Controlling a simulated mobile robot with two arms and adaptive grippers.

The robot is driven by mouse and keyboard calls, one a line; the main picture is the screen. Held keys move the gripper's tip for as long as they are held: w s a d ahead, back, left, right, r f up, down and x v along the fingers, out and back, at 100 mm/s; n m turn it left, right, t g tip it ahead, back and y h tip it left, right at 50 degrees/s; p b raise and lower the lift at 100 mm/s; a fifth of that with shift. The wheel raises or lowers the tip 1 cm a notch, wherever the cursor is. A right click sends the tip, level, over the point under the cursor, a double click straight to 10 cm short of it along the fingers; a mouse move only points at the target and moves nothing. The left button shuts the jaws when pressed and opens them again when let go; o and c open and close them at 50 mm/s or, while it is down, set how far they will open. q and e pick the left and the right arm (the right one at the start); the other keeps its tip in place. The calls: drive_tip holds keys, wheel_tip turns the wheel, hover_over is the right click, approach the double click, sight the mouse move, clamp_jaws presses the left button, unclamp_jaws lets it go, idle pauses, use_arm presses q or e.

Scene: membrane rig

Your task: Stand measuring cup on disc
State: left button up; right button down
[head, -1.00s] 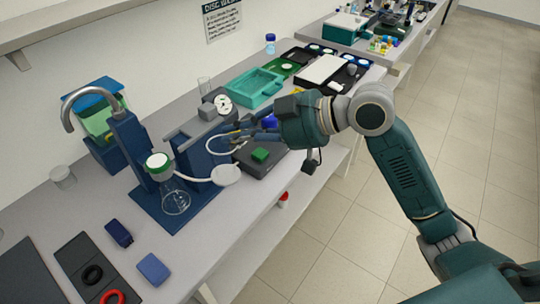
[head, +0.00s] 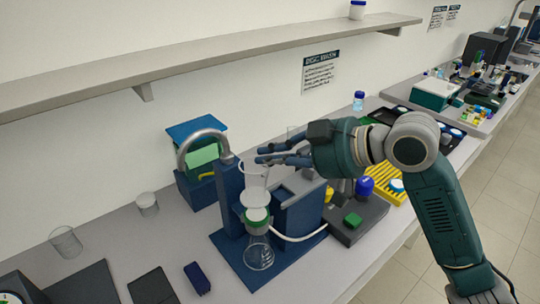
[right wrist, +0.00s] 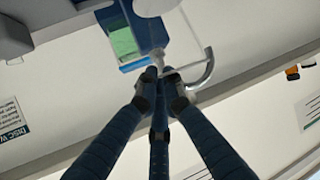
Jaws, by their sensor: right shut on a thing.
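The clear measuring cup (head: 254,178), with a pale round rim and a white flared base, is upright above the glass flask (head: 258,252). The white disc (head: 257,214) lies on the flask's green-rimmed top, directly under the cup's base and partly hidden by it. Whether base and disc touch, I cannot tell. My right gripper (head: 262,155) reaches in from the right and is shut on the cup near its rim. In the right wrist view the fingers (right wrist: 160,78) close together, and the see-through cup is hard to make out. My left gripper is not in view.
A blue stand with a grey curved pipe (head: 202,138) rises behind the flask. A blue block (head: 300,205) stands right of it, with a white hose at its foot. A lidded clear jar (head: 147,204) and an empty glass (head: 65,242) are at the left. A shelf (head: 190,60) hangs above.

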wheel_tip(320, 180, down, 3)
drive_tip(key=b, duration=0.2)
drive_tip(key=shift+w+a+f+b, duration=0.1)
drive_tip(key=shift+a+f+b, duration=0.05)
drive_tip(key=shift+b, duration=0.2)
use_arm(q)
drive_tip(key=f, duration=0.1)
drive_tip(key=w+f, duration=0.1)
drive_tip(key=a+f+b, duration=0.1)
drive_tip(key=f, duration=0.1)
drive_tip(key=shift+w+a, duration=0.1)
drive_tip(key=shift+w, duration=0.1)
use_arm(e)
drive_tip(key=shift+f, duration=0.9)
drive_tip(key=shift+f, duration=0.1)
drive_tip(key=c, duration=1.9)
unclamp_jaws()
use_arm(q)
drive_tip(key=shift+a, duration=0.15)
use_arm(e)
drive_tip(key=shift+o, duration=0.3)
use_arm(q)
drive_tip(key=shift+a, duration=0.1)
